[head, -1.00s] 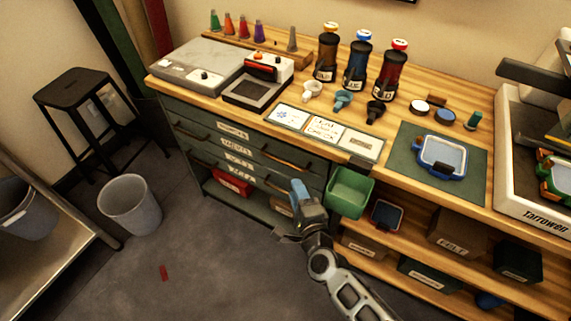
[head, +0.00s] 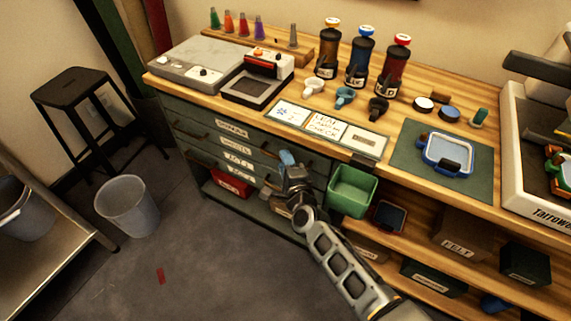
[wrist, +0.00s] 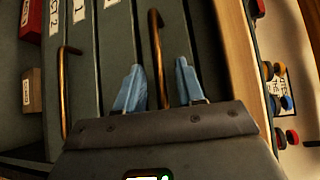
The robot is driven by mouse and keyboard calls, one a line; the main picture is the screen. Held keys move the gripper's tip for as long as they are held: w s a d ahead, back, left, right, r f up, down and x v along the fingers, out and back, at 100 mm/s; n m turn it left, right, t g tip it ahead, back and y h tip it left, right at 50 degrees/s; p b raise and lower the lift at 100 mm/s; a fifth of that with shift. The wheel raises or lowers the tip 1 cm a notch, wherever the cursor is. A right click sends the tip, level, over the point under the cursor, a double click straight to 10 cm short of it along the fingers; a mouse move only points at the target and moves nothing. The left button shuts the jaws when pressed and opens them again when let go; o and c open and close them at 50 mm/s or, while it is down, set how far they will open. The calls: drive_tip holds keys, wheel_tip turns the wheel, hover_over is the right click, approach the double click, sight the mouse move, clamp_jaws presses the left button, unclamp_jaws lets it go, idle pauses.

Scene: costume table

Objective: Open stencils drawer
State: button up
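The green drawer unit (head: 215,145) stands under the wooden table top, with several labelled drawers and bronze bar handles. The labels are too blurred to tell surely which drawer is the stencils one. My gripper (head: 286,158) is in front of the right part of the upper drawers. In the wrist view my gripper (wrist: 158,68) has its two blue fingers apart, with an upper bar handle (wrist: 155,45) between them. I cannot see either finger touching it. A lower handle (wrist: 66,90) is to the left in that view. The drawers look shut.
A green bin (head: 352,192) hangs just right of the drawers. A red box (head: 232,184) sits on the open shelf below. A grey waste bin (head: 127,205) and black stool (head: 75,95) stand to the left.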

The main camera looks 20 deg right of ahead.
clamp_jaws()
idle(0.6)
